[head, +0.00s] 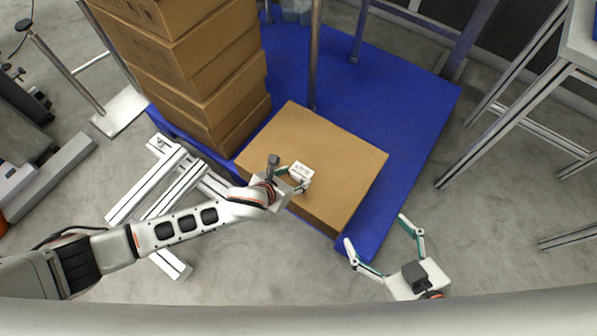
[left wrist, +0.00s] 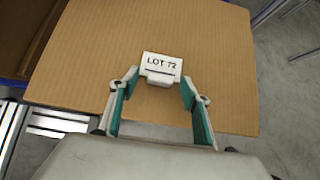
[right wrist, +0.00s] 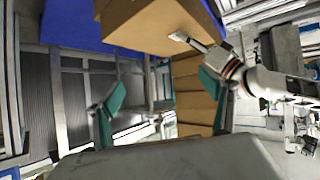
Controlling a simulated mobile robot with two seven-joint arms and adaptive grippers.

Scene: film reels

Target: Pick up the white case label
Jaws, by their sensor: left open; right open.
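The white case label (head: 301,171) stands on top of a single brown cardboard box (head: 330,150). In the left wrist view the label (left wrist: 162,66) reads "LOT 72" and has a small white block at its front. My left gripper (head: 295,180) is open over the box, close to the label. In the left wrist view its two fingers (left wrist: 160,88) are spread to either side of the label's near part, and I see no clear contact. My right gripper (head: 376,232) is open and empty, off to the right in front of the blue platform.
The box sits on a blue platform (head: 415,105). A tall stack of cardboard boxes (head: 195,75) stands left of it. A metal post (head: 314,60) rises behind the box. A metal-framed table (head: 540,85) is at the right. Grey floor (head: 480,220) is clear at the lower right.

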